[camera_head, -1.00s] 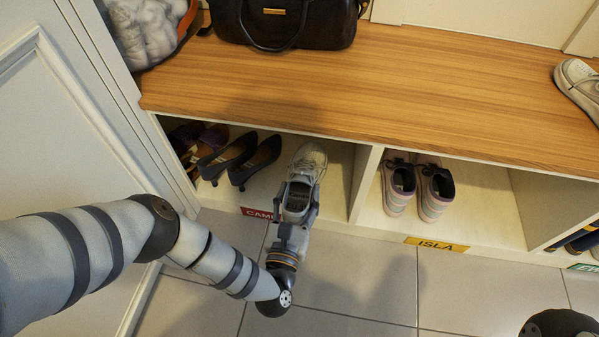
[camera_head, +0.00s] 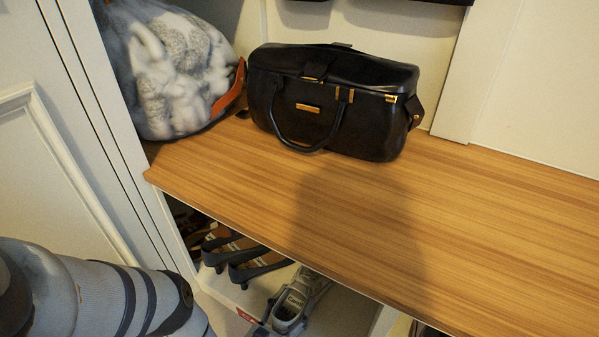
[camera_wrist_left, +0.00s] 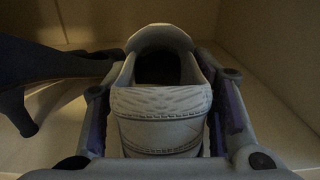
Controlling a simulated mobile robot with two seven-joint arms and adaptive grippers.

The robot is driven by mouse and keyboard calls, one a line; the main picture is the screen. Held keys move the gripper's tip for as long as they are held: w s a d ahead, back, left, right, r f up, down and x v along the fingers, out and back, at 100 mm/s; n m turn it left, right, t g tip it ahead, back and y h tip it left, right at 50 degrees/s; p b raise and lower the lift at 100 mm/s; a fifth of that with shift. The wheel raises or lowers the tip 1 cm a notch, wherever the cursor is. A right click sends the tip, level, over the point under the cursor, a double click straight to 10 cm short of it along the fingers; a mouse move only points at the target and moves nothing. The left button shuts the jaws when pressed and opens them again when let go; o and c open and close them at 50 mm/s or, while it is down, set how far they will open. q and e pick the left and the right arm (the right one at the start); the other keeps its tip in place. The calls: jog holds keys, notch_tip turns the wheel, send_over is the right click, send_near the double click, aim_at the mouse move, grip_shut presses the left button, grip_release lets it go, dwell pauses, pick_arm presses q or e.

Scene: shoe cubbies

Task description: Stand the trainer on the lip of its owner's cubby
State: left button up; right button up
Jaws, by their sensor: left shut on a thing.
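The grey-white trainer (camera_head: 302,296) shows in the head view at the bottom, partly under the bench top, in the front of the cubby with the red label (camera_head: 245,315). My left gripper (camera_head: 285,322) is shut on its heel end, partly cut off by the frame edge. In the left wrist view the gripper's fingers (camera_wrist_left: 163,118) flank the trainer's heel (camera_wrist_left: 160,135), its opening up and its toe pointing into the cubby. Whether its sole touches the cubby floor is hidden. My right gripper is not in view.
Dark heeled shoes (camera_head: 245,258) stand just left of the trainer; one (camera_wrist_left: 45,75) is close to the left finger in the wrist view. The wooden bench top (camera_head: 480,240) overhangs the cubbies.

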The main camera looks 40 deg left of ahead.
pick_arm(q)
jog(key=o, duration=1)
jog(key=shift+f, duration=0.1)
jog(key=shift+c, duration=0.2)
jog(key=o, duration=0.4)
jog(key=shift+r, duration=0.2)
jog(key=p+v, duration=0.1)
jog(key=v, duration=1.1)
